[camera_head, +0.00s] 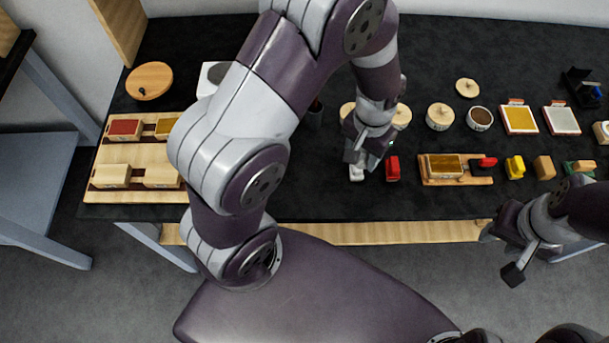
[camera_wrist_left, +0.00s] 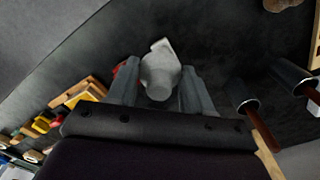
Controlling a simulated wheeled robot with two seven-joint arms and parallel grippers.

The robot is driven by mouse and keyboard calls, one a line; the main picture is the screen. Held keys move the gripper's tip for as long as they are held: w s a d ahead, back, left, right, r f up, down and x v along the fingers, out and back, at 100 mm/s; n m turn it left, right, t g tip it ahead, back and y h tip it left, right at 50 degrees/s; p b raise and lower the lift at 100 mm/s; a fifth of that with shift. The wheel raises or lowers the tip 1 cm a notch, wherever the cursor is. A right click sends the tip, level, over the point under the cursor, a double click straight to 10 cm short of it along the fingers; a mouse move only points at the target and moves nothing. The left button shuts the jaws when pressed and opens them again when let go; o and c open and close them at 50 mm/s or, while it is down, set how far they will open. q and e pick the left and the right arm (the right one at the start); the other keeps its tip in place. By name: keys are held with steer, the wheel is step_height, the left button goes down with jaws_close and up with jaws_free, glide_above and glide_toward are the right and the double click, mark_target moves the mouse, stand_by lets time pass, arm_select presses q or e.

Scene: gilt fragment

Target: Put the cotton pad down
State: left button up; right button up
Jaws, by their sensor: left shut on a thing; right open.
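The cotton pad (camera_head: 356,172) is a small white piece at the tip of my left gripper (camera_head: 366,157), near the front of the black table, just left of a red block (camera_head: 393,168). In the left wrist view the white pad (camera_wrist_left: 160,75) sits between the two fingers of my left gripper (camera_wrist_left: 156,88), which is shut on it. I cannot tell whether the pad touches the table. My right gripper (camera_head: 514,270) is open and empty at the lower right, in front of the table edge.
A wooden tray (camera_head: 442,180) with a gold-topped block lies to the right, with red and yellow pieces (camera_head: 515,167) nearby. A wooden tray (camera_head: 95,193) with several blocks lies at left. Table is bare left of the pad.

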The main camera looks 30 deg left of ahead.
arm_select(q)
steer(key=s+d, duration=0.2)
steer(key=s, duration=0.2)
steer(key=m, duration=0.1)
glide_above(315, 174)
step_height(315, 174, down, 6)
steer(key=shift+f+p, duration=0.1)
steer(key=shift+p, duration=0.25)
step_height(315, 174, down, 4)
steer(key=shift+r, duration=0.1)
steer(key=shift+w+a, duration=0.1)
steer(key=shift+f, duration=0.25)
steer(key=o, duration=1)
